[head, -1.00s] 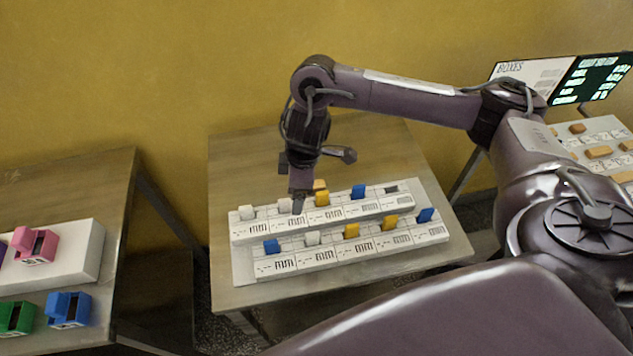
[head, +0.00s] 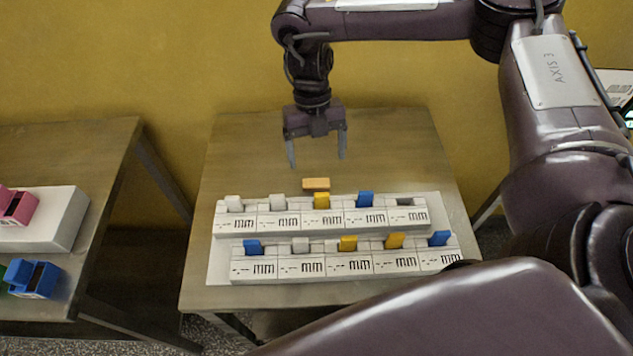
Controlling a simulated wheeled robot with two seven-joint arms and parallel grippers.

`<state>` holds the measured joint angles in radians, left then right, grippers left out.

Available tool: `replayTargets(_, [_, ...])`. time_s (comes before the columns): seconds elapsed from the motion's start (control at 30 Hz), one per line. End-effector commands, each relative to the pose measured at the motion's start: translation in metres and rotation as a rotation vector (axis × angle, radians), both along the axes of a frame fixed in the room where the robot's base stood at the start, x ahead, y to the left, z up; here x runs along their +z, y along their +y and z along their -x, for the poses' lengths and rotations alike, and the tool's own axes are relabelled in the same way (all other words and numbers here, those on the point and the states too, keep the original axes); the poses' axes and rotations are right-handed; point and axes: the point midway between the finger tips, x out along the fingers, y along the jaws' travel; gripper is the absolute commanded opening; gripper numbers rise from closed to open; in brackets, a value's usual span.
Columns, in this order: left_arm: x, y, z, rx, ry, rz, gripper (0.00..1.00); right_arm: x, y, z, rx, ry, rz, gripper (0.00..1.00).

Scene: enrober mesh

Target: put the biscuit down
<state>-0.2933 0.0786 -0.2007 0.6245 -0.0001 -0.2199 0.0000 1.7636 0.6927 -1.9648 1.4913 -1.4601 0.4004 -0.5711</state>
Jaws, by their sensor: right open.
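A tan-orange biscuit (head: 316,184) lies flat just behind the back row of white blocks, apparently on the wooden table (head: 390,130). My right gripper (head: 317,161) points down above and slightly behind the biscuit in the picture. Its two fingers are spread apart with nothing between them, clear of the biscuit. My left gripper is not in view.
Two rows of labelled white blocks (head: 300,267) with blue, white and yellow tabs fill the front of the table. A second table at left holds a white block (head: 58,230), a pink piece (head: 18,207) and a blue piece (head: 34,279). The table's back part is bare.

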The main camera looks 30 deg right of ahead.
Motion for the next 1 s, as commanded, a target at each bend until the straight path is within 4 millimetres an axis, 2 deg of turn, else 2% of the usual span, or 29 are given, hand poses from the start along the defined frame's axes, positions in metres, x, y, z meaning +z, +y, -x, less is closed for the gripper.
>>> replayTargets(0.27, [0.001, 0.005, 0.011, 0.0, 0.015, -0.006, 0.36, -0.032, 0.003, 0.005, -0.004, 0.005, 0.001, 0.84])
replayTargets(0.37, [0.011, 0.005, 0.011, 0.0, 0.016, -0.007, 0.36, -0.045, 0.005, 0.004, -0.002, 0.004, 0.003, 0.84])
replayTargets(0.5, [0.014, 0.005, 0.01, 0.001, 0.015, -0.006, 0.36, -0.063, 0.006, 0.009, -0.004, 0.002, 0.001, 0.84])
replayTargets(0.77, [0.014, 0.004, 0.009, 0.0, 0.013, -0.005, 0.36, -0.069, 0.007, 0.01, -0.004, 0.0, 0.001, 0.84])
replayTargets(0.87, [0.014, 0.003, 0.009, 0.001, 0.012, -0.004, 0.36, -0.069, 0.007, 0.01, -0.004, 0.0, 0.001, 0.75])
replayTargets(1.0, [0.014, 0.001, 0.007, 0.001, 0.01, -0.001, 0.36, -0.069, 0.007, 0.01, -0.004, 0.0, 0.001, 0.57])
